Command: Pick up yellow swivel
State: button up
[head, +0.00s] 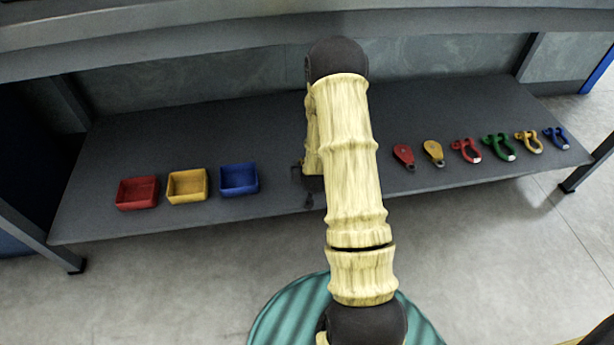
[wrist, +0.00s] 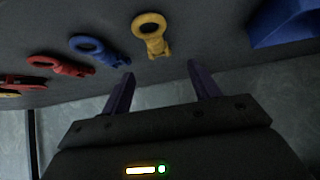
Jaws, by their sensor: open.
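The yellow swivel (wrist: 151,36), a ring with a short forked end, lies on the dark shelf in the wrist view. My gripper (wrist: 160,75) is open and empty, its two purple fingers pointing toward the swivel. The swivel is just beyond the fingertips, slightly left of the middle of the gap and apart from both fingers. In the head view my arm hides the swivel and most of my gripper.
A blue swivel (wrist: 98,49) and a red swivel (wrist: 62,66) lie left of the yellow one. A blue bin (head: 239,180) stands beside yellow (head: 188,199) and red (head: 137,205) bins. A red pulley (head: 403,154), yellow pulley (head: 433,151) and several shackles (head: 498,147) lie right.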

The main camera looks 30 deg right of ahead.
jog(key=b+x, duration=0.2)
jog(key=x, duration=0.2)
jog(key=shift+f, duration=0.25)
jog(key=shift+w, duration=0.25)
jog(key=b+x, duration=0.2)
jog(key=x, duration=0.1)
jog(key=b+x, duration=0.1)
jog(key=b, duration=0.1)
jog(key=shift+d, duration=0.3)
jog(key=shift+w+d+f, duration=0.15)
jog(key=shift+w+f, duration=0.2)
jog(key=shift+w, duration=0.15)
jog(key=shift+r, duration=0.1)
